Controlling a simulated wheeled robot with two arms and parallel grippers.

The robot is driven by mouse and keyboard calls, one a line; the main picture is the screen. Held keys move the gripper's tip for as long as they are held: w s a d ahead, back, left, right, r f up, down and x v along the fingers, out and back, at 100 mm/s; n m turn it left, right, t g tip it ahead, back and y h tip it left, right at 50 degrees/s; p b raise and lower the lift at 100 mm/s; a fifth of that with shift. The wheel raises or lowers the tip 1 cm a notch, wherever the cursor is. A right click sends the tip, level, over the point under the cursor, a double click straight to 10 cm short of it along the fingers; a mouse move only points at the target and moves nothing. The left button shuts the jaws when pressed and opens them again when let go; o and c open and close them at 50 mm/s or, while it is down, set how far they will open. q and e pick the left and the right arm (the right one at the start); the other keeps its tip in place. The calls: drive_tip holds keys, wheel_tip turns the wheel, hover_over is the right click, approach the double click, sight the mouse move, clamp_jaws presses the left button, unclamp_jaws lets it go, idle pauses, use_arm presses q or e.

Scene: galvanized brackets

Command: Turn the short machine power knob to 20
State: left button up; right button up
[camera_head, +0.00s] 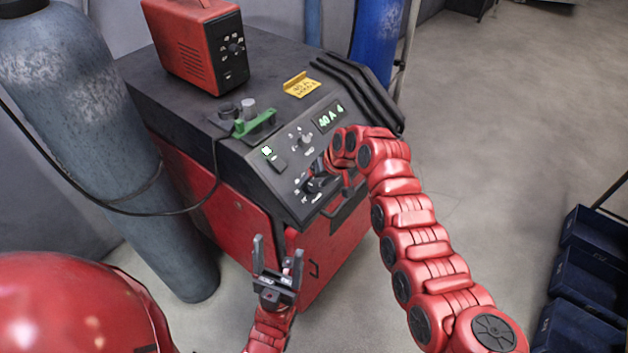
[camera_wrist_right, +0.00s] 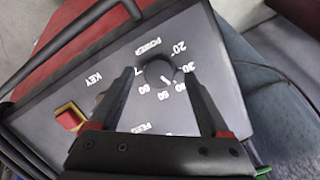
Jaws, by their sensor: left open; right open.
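The machine's power knob (camera_wrist_right: 158,72) is a round black dial on a dark sloped panel. Its label reads POWER, with printed numbers including 20 around it. Its white mark points to the lower right in the right wrist view, away from the 20. My right gripper (camera_head: 314,182) is open over the lower part of the panel in the head view and hides the knob there. In the right wrist view, its fingertips stand on either side of the knob; I cannot tell whether they touch it. My left gripper (camera_head: 278,256) is open and empty in front of the machine.
A red box (camera_head: 190,45) stands on the machine top. The panel has a lit display (camera_head: 329,117), another knob (camera_head: 305,139) and a yellow-red key switch (camera_wrist_right: 70,117). A green clamp (camera_head: 255,124) is beside it. Gas cylinders (camera_head: 85,130) flank the machine; blue bins (camera_head: 590,270) are at right.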

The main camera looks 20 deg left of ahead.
drive_tip(key=shift+a+f, duration=0.2)
drive_tip(key=shift+f, duration=0.2)
drive_tip(key=shift+c, duration=0.2)
clamp_jaws()
drive_tip(key=shift+f+b, duration=0.25)
drive_tip(key=shift+b, duration=0.25)
drive_tip(key=n+b, duration=0.2)
drive_tip(key=b, duration=0.3)
drive_tip(key=n+t+b, duration=0.1)
drive_tip(key=n+b, duration=0.2)
drive_tip(key=b, duration=0.3)
drive_tip(key=n+b, duration=0.2)
drive_tip(key=b, duration=0.4)
drive_tip(key=shift+s+f+n+t, duration=0.1)
drive_tip(key=shift+f+n+t, duration=0.2)
drive_tip(key=shift+f+n, duration=0.1)
drive_tip(key=n+b, duration=0.2)
drive_tip(key=b, duration=0.1)
drive_tip(key=n+b, duration=0.2)
drive_tip(key=b, duration=0.2)
drive_tip(key=n+t+b, duration=0.1)
drive_tip(key=n+b, duration=0.1)
drive_tip(key=b, duration=0.2)
drive_tip(key=shift+s+d+r+n, duration=0.15)
drive_tip(key=shift+r+n, duration=0.1)
drive_tip(key=shift+n, duration=0.05)
drive_tip(key=shift+r+n+y+b, duration=0.15)
drive_tip(key=shift+n+y+b, duration=0.25)
drive_tip(key=shift+n+b, duration=1)
